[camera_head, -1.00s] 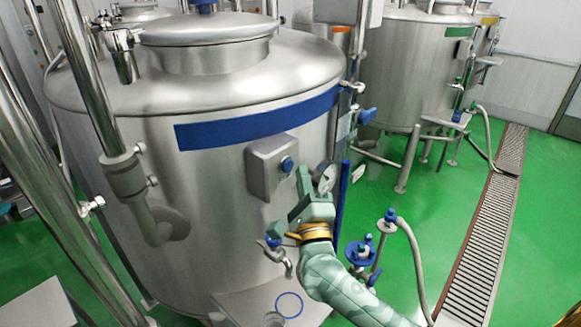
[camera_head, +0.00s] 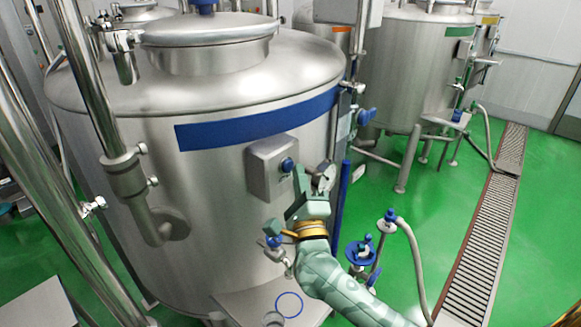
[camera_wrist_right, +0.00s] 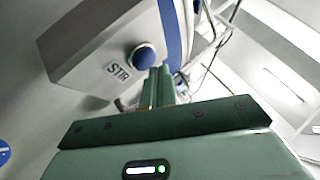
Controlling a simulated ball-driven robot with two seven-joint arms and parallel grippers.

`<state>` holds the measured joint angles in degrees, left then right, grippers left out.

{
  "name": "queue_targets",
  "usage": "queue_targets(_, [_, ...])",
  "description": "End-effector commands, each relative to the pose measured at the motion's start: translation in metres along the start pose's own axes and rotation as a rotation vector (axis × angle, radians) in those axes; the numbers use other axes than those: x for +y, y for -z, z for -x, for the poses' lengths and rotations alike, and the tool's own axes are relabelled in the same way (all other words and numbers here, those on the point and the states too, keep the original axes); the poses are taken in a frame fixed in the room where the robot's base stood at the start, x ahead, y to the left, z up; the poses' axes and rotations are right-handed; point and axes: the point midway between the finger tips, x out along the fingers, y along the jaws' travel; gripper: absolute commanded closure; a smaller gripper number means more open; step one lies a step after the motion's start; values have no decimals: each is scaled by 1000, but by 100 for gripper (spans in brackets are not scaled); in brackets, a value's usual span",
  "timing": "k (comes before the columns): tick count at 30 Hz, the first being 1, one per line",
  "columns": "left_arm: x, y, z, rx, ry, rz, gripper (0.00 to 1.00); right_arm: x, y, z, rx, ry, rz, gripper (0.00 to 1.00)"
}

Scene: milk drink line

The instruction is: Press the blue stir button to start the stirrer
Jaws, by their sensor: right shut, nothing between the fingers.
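The blue stir button (camera_head: 288,165) sits on the right part of a grey box fixed to the steel tank (camera_head: 200,220). In the right wrist view the blue button (camera_wrist_right: 143,57) shows on the box (camera_wrist_right: 95,45), beside the label STIR (camera_wrist_right: 119,72). My right gripper (camera_head: 299,172) is shut and empty, with its fingers pointing up just below and right of the button. In the right wrist view its fingertips (camera_wrist_right: 158,70) appear close to the button's lower right; I cannot tell whether they touch it. My left gripper is not in view.
A round gauge (camera_head: 325,177) is right beside my right gripper. A tap with a blue handle (camera_head: 272,229) is below left, above a small shelf (camera_head: 245,302). A blue-wheeled valve (camera_head: 360,252) and hose (camera_head: 415,262) stand at the right. Green floor is open beyond.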

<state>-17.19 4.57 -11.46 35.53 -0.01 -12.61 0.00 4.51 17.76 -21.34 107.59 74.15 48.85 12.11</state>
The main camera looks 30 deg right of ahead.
Motion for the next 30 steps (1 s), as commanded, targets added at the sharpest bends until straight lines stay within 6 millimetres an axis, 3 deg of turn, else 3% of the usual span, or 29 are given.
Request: queue_targets(30, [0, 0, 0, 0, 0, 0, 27, 5, -5, -7, 0, 0, -1, 100])
